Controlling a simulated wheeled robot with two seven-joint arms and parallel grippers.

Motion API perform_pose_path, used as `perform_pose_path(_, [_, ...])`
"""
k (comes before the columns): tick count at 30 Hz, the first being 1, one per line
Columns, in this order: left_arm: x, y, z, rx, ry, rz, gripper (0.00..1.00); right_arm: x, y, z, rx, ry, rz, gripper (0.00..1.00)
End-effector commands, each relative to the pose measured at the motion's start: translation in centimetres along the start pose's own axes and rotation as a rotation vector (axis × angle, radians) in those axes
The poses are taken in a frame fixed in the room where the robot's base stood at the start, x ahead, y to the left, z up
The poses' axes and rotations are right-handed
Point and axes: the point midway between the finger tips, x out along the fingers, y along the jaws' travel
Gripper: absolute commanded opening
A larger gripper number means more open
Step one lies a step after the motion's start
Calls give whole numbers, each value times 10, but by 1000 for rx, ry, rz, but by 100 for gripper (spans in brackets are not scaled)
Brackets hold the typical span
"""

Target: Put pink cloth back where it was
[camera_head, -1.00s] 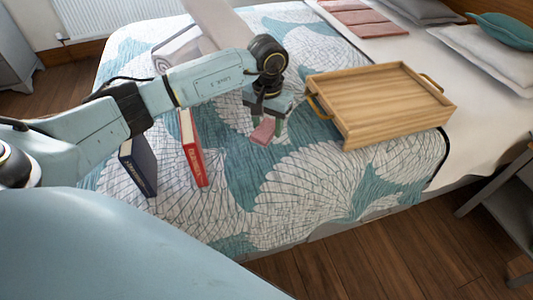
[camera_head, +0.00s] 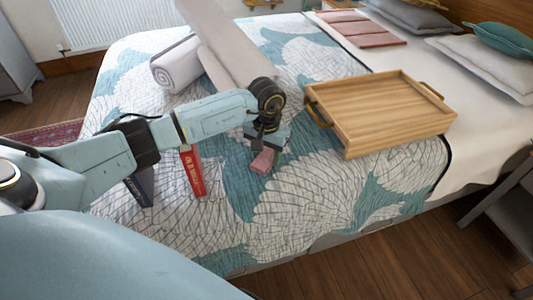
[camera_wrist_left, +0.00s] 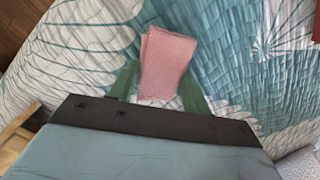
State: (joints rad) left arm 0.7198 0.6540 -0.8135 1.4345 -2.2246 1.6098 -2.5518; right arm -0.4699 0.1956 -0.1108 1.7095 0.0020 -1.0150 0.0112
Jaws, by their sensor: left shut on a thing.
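The pink cloth (camera_head: 262,161) is a small folded piece held at the tips of my left gripper (camera_head: 265,152), over the teal and white bedspread (camera_head: 310,190). In the left wrist view the pink cloth (camera_wrist_left: 166,62) sits between the two green fingers of my left gripper (camera_wrist_left: 160,88), which is shut on it. Whether the cloth touches the bedspread is hard to tell. Larger folded pink cloths (camera_head: 362,28) lie flat at the far side of the bed. My right gripper is not in view.
A wooden tray (camera_head: 385,110) with handles lies right of my left gripper. A red book (camera_head: 192,172) and a dark blue book (camera_head: 139,187) are left of it, partly behind my arm. A rolled grey towel (camera_head: 177,65) lies behind. The front bedspread is clear.

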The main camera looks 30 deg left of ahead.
Motion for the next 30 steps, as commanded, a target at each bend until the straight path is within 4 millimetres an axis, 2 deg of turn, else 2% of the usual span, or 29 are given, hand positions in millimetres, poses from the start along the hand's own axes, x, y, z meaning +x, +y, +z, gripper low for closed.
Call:
perform_pose_path(4, [2,0,0,0,1,0,27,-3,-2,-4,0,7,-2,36])
perform_pose_path(5, [2,0,0,0,1,0,49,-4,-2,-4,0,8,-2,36])
perform_pose_path(10, [1,0,0,0,0,0,70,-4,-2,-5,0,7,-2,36])
perform_pose_path(21, [-1,0,0,0,0,0,70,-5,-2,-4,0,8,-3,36])
perform_pose_path(23, [-3,0,0,0,-1,0,70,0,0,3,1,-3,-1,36])
perform_pose_path(27, [-34,-1,-1,1,5,-1,70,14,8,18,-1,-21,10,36])
perform_pose_path(30, [-58,-1,-1,0,5,-1,70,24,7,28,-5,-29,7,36])
